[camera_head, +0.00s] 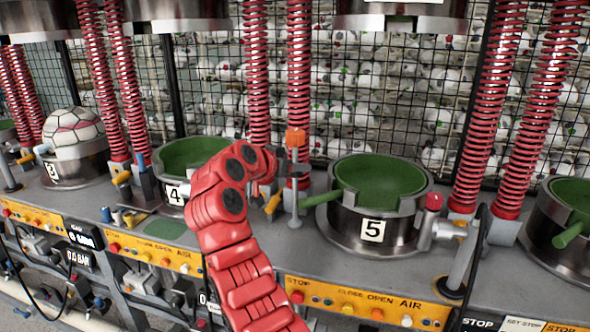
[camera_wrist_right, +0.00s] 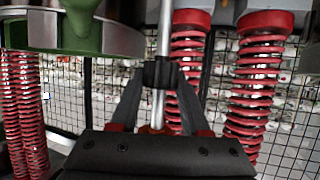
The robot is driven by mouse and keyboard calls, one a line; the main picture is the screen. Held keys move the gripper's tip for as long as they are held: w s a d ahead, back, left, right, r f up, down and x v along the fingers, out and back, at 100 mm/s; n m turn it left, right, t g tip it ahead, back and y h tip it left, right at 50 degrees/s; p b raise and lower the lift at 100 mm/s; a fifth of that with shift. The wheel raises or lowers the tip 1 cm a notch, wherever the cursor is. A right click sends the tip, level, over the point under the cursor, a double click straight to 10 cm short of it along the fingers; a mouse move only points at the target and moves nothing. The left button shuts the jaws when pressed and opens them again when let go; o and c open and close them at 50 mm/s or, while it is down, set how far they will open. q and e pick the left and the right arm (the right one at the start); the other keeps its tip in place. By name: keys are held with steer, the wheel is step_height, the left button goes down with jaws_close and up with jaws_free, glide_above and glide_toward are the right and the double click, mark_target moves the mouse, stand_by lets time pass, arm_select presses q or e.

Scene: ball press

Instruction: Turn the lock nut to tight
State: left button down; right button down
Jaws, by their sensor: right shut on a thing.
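A thin upright metal post with an orange top piece (camera_head: 295,138) stands between stations 4 and 5. The post shows as a bright rod (camera_wrist_right: 163,30) in the right wrist view. My right gripper (camera_wrist_right: 160,73) is shut on this rod, with its dark fingertips meeting around it. I cannot clearly make out the lock nut; the fingertips hide that stretch of the rod. In the head view my red right arm reaches up from the bottom and bends toward the post, hiding most of the hand. My left gripper is not in view.
The round press cup of station 5 (camera_head: 345,217), with a green inside, stands right of the post. The cup of station 4 (camera_head: 180,142) is partly behind my arm. Red springs (camera_head: 299,80) rise close behind the post. A ball (camera_head: 72,128) sits at station 3.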

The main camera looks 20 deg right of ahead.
steer(key=shift+m+g+h+p, duration=0.5)
steer(key=shift+m+g+p, duration=0.3)
steer(key=shift+m+g, duration=0.25)
steer(key=shift+g+p, duration=0.3)
steer(key=shift+g, duration=0.05)
steer(key=shift+f+m, duration=0.1)
steer(key=shift+m, duration=0.25)
steer(key=shift+c, duration=1.9)
jaws_free()
steer(key=shift+a, duration=0.1)
